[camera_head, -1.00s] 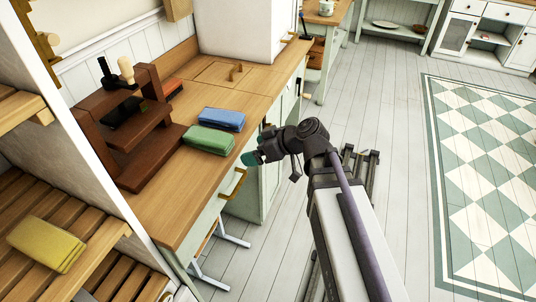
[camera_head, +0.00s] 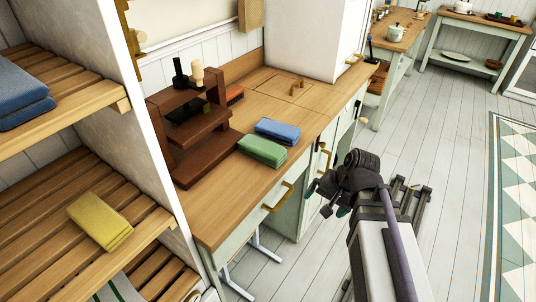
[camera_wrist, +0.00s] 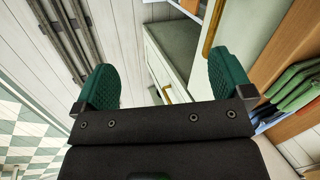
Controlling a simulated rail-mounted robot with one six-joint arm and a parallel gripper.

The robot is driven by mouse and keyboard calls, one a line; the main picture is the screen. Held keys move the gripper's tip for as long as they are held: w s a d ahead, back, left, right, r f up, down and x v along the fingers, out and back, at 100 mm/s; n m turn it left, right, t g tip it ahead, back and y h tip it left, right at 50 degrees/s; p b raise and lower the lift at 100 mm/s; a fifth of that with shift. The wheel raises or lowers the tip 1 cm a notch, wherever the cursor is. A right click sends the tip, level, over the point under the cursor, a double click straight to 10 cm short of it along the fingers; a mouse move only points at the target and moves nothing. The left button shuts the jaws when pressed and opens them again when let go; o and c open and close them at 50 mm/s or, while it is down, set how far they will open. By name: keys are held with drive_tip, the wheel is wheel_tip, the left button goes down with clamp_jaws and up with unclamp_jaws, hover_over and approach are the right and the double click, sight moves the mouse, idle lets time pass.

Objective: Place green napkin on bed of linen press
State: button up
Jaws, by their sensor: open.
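The green napkin (camera_head: 262,151) lies folded on the wooden counter, just right of the linen press, in the head view. Its edge also shows at the right of the wrist view (camera_wrist: 296,88). The linen press (camera_head: 190,136) is a dark brown wooden frame with a flat bed (camera_head: 207,158) that looks bare at the front. My gripper (camera_head: 326,194) is in front of the counter, to the right of the napkin and apart from it. In the wrist view its two green fingers (camera_wrist: 166,82) are wide apart with nothing between them.
A blue folded napkin (camera_head: 278,131) lies beside the green one. An orange-red item (camera_head: 235,94) is behind the press. Slatted shelves at the left hold a yellow cloth (camera_head: 100,221) and blue cloths (camera_head: 22,95). A brass handle (camera_head: 279,197) juts from the counter front. The near counter top is clear.

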drive_tip(key=w+a+r+m+t+y, duration=0.3)
drive_tip(key=w+a+r+m+y, duration=0.25)
drive_tip(key=m, duration=0.45)
drive_tip(key=m+t+y, duration=0.2)
drive_tip(key=m+t, duration=0.1)
drive_tip(key=m, duration=0.7)
approach(274, 151)
drive_tip(key=b+x, duration=0.1)
drive_tip(key=x, duration=0.2)
drive_tip(key=b+x, duration=0.2)
drive_tip(key=x, duration=0.1)
drive_tip(key=b+x, duration=0.1)
drive_tip(key=x, duration=0.3)
drive_tip(key=shift+d+f, duration=0.15)
drive_tip(key=shift+f, duration=0.1)
drive_tip(key=shift+w+a, duration=0.15)
drive_tip(key=shift+a, duration=0.15)
drive_tip(key=shift+r, duration=0.1)
drive_tip(key=c, duration=1.1)
drive_tip(key=shift+r, duration=0.1)
